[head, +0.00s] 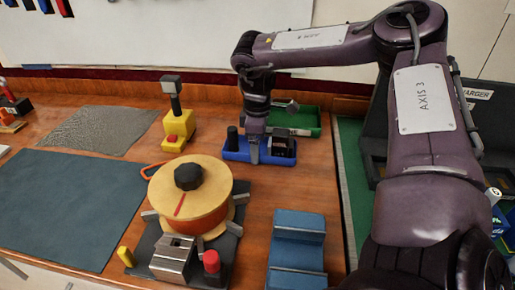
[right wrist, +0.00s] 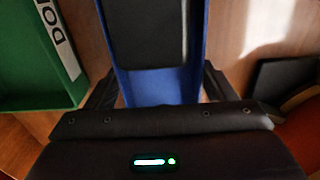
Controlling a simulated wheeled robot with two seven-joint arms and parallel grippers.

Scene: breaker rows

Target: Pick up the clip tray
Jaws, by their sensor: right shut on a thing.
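The clip tray appears to be the blue tray (head: 233,155) on the wooden bench, in front of the green tray. It holds dark items, partly hidden by my arm. My right gripper (head: 254,152) points down at the blue tray in the head view. In the right wrist view, the fingers of my right gripper (right wrist: 160,88) lie on either side of the blue tray (right wrist: 155,88), shut on it. A dark piece (right wrist: 147,35) lies inside. I cannot tell whether the tray is clear of the bench. My left gripper is not in view.
The green tray (head: 311,121) stands close behind; its label shows in the right wrist view. A round tan-topped device (head: 205,200) stands front left, with a blue block (head: 298,245) front right. A yellow stand (head: 178,130) is to the left.

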